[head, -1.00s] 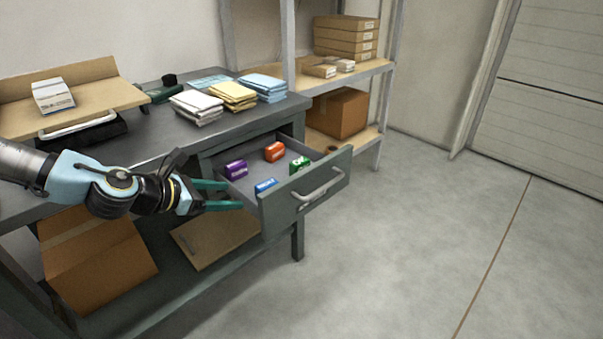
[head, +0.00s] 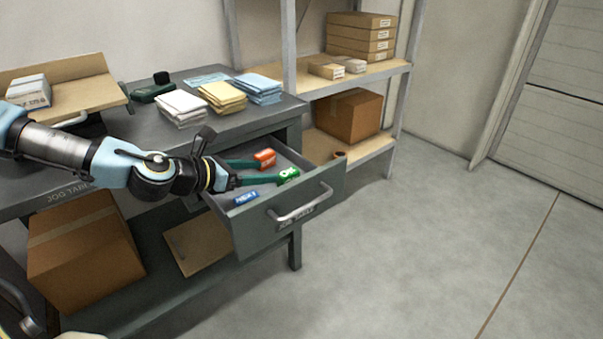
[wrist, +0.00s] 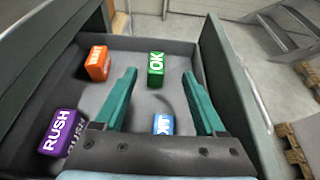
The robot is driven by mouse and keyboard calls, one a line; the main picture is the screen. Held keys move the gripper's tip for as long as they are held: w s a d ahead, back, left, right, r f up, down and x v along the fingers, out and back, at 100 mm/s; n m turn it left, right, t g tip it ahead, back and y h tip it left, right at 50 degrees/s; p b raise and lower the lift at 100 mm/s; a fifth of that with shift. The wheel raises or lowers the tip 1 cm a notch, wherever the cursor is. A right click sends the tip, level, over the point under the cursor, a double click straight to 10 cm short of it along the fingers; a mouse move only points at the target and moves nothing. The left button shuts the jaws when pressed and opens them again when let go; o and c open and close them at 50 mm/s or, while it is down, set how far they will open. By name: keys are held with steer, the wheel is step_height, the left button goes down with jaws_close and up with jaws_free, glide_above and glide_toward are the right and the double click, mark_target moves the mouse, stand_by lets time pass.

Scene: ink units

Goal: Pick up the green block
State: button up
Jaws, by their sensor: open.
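The green block (head: 288,175), marked OK, sits in the open drawer (head: 322,187) near its right end. In the head view one finger ends close to the block.
An orange block (wrist: 97,63), a purple block (wrist: 62,132) and a blue block (wrist: 163,124) also sit in the drawer. The drawer walls surround them. The desk top (head: 150,128) with paper stacks is behind. Open floor (head: 400,260) lies to the right.

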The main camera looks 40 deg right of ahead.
mark_target(292, 170)
steer(key=shift+b+x, duration=1.6)
steer(key=shift+x, duration=1.1)
steer(key=shift+w+x, duration=0.2)
steer(key=shift+x, duration=2.75)
steer(key=shift+f, duration=0.15)
jaws_close()
